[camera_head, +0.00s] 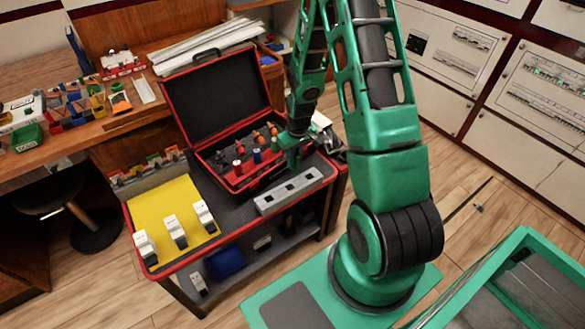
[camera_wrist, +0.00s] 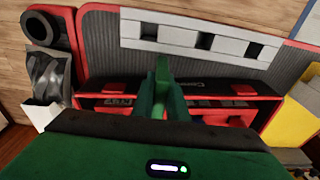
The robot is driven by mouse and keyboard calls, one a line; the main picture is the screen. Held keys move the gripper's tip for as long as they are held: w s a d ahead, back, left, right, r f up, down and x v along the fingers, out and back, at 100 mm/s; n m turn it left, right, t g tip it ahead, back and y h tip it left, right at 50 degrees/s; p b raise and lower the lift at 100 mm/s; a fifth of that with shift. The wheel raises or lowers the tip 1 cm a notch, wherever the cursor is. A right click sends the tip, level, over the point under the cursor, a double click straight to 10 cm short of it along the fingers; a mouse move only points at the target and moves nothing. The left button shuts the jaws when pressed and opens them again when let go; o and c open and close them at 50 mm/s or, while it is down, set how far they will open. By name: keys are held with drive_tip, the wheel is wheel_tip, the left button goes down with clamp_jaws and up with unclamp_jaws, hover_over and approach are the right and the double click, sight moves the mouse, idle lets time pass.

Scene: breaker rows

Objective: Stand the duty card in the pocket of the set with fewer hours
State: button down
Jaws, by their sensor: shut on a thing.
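My gripper (camera_wrist: 161,85) is shut on a narrow green thing (camera_wrist: 162,66), which I cannot identify for sure. In the head view my gripper (camera_head: 293,152) is low at the right end of the open red-edged case (camera_head: 238,180). The grey bar with dark square openings (camera_head: 288,191) lies on the cart in front of the case. It also shows across the top of the wrist view (camera_wrist: 243,48). I cannot make out a duty card, a card pocket or any hours reading in either view.
The cart has a yellow mat (camera_head: 160,205) with three white breaker-like blocks (camera_head: 176,232). Several red, orange and blue-topped items stand in the case. A cluttered wooden bench (camera_head: 150,110) is at left. Wall panels (camera_head: 535,85) are at right. Floor shows between cart and panels.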

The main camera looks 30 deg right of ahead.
sight(294, 168)
drive_tip(key=shift+f, duration=2.1)
drive_tip(key=c, duration=1.7)
unclamp_jaws()
drive_tip(key=shift+d, duration=0.1)
drive_tip(key=shift+c, duration=0.2)
